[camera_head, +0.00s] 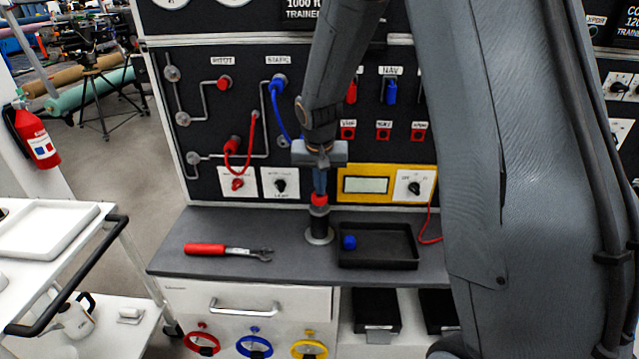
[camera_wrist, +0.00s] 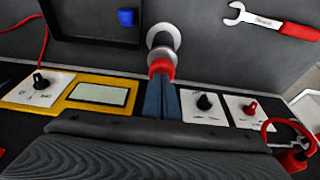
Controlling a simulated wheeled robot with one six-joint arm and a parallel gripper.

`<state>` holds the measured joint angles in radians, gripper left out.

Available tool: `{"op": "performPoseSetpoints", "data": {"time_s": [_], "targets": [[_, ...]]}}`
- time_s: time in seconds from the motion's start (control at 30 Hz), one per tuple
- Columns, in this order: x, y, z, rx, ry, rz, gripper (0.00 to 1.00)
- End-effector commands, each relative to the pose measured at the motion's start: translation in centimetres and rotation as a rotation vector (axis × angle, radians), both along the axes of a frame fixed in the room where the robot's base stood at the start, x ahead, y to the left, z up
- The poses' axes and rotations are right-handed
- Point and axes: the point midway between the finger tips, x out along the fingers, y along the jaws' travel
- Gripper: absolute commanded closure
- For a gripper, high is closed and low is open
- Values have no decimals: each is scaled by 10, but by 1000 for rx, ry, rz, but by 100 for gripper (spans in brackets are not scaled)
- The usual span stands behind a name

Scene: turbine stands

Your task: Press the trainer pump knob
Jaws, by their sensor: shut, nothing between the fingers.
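A pump post with a red knob (camera_head: 319,200) stands upright on the grey bench, on a round pale base. The red knob also shows in the wrist view (camera_wrist: 161,67), at the tips of my fingers. My gripper (camera_head: 320,190) points down over it, fingers shut with nothing between them. Its tips (camera_wrist: 162,84) meet the knob in the picture; I cannot tell whether they touch or press it. The fingers hide part of the knob in both views.
A black tray (camera_head: 405,259) with a blue cube (camera_head: 349,242) lies right of the post. A red-handled wrench (camera_head: 228,250) lies left. Behind is a panel with a yellow meter (camera_head: 365,184), switches and hoses. A white cart (camera_head: 60,229) stands at left.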

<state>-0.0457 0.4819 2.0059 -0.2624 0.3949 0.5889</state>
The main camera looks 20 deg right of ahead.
Motion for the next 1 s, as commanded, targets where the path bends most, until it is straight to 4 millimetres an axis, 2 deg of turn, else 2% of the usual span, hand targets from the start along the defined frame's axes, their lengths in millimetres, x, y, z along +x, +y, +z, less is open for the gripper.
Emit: {"op": "performPoseSetpoints", "data": {"time_s": [0.03,0.13,0.57,0.67,1.0], "targets": [[0,0,-10,0,2,0,100],[0,0,-16,0,1,-1,100],[-1,0,-15,0,4,0,100],[-2,0,-6,0,3,0,100],[-4,1,46,0,-8,-2,100]]}}
